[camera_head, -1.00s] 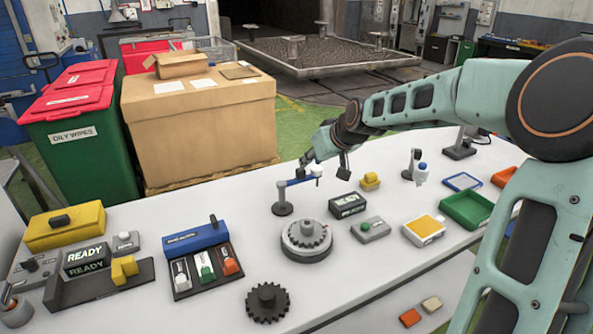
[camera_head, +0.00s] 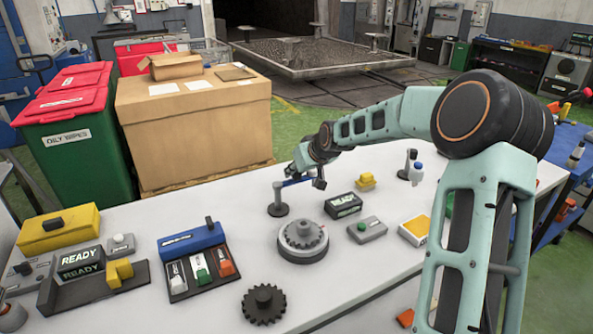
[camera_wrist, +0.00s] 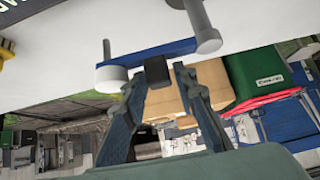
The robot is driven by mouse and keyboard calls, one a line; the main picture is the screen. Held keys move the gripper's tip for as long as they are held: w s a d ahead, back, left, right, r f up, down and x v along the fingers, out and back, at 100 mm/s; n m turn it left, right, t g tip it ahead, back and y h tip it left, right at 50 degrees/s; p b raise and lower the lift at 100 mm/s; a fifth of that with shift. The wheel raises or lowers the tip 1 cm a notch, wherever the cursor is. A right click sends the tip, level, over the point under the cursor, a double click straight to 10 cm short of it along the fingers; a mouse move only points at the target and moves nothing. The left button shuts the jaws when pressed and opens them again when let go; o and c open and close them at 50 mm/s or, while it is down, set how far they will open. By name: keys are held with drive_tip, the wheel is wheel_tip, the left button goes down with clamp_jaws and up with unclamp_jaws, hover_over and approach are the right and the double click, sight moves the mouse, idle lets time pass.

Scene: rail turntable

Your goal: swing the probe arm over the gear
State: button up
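The probe arm (camera_head: 293,182) is a blue bar on a grey post with a round base (camera_head: 278,208), at the table's back middle. The grey turntable (camera_head: 303,252) with a toothed gear (camera_head: 303,233) on it stands in front of the post, to its right. In the wrist view the blue bar (camera_wrist: 175,49) runs from the post (camera_wrist: 200,25) to a white end piece (camera_wrist: 112,78). My gripper (camera_head: 309,178) is at the bar.
A loose dark gear (camera_head: 263,303) lies at the front edge. A black READY box (camera_head: 343,205), a grey button box (camera_head: 367,230) and a yellow block (camera_head: 366,181) stand right of the turntable. A blue-backed switch panel (camera_head: 195,240) is left. My arm hides the table's right part.

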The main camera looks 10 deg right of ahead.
clamp_jaws()
